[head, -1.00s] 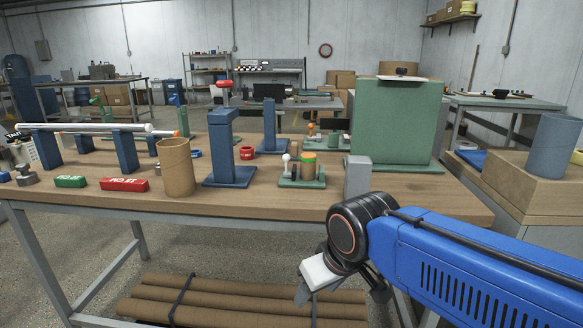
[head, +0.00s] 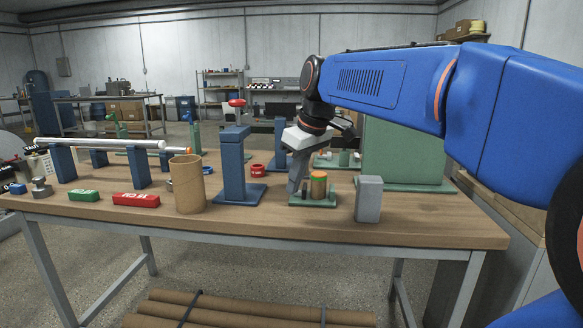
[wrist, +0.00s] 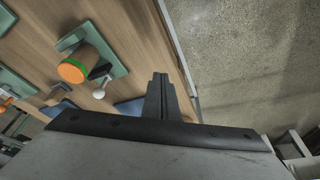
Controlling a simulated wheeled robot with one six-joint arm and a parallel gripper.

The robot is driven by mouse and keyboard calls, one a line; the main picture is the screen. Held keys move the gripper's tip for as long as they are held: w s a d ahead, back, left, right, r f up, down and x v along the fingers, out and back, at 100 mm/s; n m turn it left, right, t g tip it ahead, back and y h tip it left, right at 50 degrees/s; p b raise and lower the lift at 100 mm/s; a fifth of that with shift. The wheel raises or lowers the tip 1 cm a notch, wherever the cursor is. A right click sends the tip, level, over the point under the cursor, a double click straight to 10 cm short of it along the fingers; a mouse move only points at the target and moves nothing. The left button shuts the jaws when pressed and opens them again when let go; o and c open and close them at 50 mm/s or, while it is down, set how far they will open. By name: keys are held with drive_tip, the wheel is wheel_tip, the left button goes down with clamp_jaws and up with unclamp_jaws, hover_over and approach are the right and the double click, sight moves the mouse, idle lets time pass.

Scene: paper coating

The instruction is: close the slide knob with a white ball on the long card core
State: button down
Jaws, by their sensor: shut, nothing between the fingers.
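A short upright brown core (head: 318,186) with an orange top and green band stands on a green base (head: 325,203). The wrist view shows the core (wrist: 77,68), the base (wrist: 113,60) and a white ball knob (wrist: 99,94) beside the core. My gripper (head: 294,186) is shut and empty, pointing down just left of the core in the head view. It hides the white ball there. In the wrist view my fingers (wrist: 162,82) are closed together, to the right of the ball with a gap in the picture. I cannot tell the knob's slide position.
A grey block (head: 368,199) stands right of the base, and a blue post (head: 233,168) stands to its left. A large green panel (head: 405,155) stands behind. The front table edge is clear.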

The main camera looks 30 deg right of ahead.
drive_tip(key=w+d+r+n+y, duration=0.1)
drive_tip(key=w+d+r+n, duration=0.2)
drive_tip(key=w, duration=0.4)
drive_tip(key=w+d+r+n, duration=0.1)
drive_tip(key=w+d+r, duration=0.2)
drive_tip(key=w+r, duration=0.3)
drive_tip(key=w+x, duration=0.1)
drive_tip(key=x, duration=1)
drive_tip(key=shift+s+d+f+g, duration=0.2)
drive_tip(key=shift+s+d+g, duration=0.1)
drive_tip(key=shift+s+d, duration=1.05)
drive_tip(key=shift+s+d, duration=0.35)
drive_tip(key=shift+d, duration=0.3)
drive_tip(key=shift+s+d, duration=0.4)
drive_tip(key=shift+d, duration=0.25)
drive_tip(key=shift+s, duration=0.1)
drive_tip(key=shift+d, duration=0.1)
